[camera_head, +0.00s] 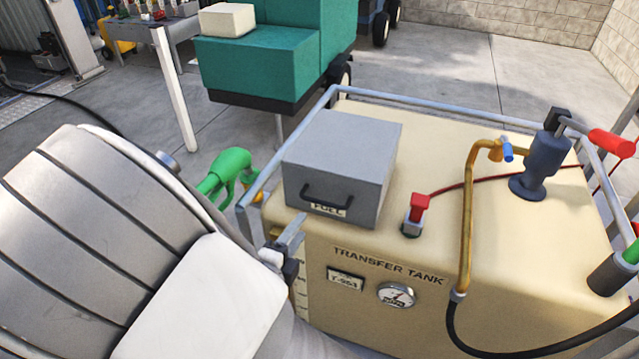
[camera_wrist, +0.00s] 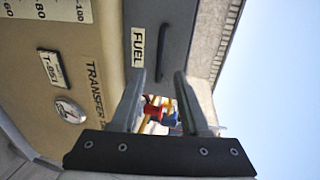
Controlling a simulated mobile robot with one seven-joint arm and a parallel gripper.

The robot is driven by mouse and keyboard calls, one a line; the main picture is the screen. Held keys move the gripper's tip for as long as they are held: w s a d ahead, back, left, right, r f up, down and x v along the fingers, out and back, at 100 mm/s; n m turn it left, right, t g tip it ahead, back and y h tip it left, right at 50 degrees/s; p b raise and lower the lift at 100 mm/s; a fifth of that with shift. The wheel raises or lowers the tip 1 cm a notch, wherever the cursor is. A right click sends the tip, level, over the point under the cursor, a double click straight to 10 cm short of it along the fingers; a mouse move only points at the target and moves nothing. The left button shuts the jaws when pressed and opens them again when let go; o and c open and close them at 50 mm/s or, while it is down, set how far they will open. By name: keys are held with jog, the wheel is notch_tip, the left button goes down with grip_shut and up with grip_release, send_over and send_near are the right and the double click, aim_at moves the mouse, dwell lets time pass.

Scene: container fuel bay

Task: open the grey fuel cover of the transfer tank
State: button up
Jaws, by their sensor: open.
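My gripper (camera_head: 298,228) is open and empty, in front of the cover and below left of the handle. In the wrist view the cover (camera_wrist: 192,22) and handle (camera_wrist: 162,52) lie beyond my open fingers (camera_wrist: 160,78), apart from them.
A red valve knob (camera_head: 418,208) stands right of the cover. A yellow pipe (camera_head: 466,220), a blue-grey pump (camera_head: 543,160) and a black hose (camera_head: 540,350) are further right. A metal rail (camera_head: 450,112) rings the top. A green nozzle (camera_head: 230,168) is left of the cover.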

aim_at(318, 203)
jog(key=b+x, duration=0.1)
jog(key=x, duration=1.1)
jog(key=shift+c, duration=0.2)
grip_shut()
dwell(0.9)
